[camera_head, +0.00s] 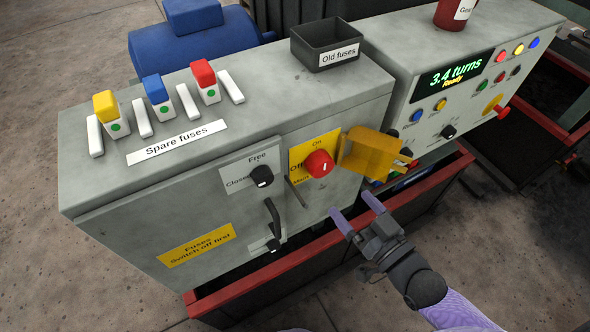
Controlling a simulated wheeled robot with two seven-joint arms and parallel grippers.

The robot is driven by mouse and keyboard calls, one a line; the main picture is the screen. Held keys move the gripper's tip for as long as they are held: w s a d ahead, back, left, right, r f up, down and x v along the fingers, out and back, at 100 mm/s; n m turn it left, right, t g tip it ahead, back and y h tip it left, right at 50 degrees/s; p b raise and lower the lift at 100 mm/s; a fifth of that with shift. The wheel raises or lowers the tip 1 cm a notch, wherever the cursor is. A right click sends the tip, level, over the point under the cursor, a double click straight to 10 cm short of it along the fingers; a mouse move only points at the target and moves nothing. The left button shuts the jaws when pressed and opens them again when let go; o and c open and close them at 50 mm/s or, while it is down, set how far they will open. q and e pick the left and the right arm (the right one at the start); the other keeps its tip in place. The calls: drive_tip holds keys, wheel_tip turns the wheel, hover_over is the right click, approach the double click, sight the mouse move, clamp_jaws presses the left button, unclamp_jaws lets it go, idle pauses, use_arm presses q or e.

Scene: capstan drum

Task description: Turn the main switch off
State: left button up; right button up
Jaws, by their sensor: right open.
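The main switch is a red round knob (319,163) on a yellow plate (300,152) on the front of the grey cabinet. The plate reads "On" above the knob and "Off" to its left. The knob has a small pale mark, but I cannot tell clearly which label it points to. An amber flap (371,152) sticks out just right of the knob, leaving the knob uncovered. My right gripper (356,208) is open and empty, below and right of the knob, apart from it. My left gripper is not in view.
Left of the switch are a black "Free/Closed" knob (262,176) and a black door handle (273,217). Spare fuses and an "Old fuses" bin (327,44) stand on the cabinet top. A control panel reading "3.4 turns, Ready" (454,75) is at right. Red-edged troughs (325,241) run below.

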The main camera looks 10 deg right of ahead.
sight(324, 171)
drive_tip(key=b+x, duration=0.2)
drive_tip(key=x, duration=0.7)
drive_tip(key=shift+w+a, duration=0.15)
drive_tip(key=shift+w, duration=0.25)
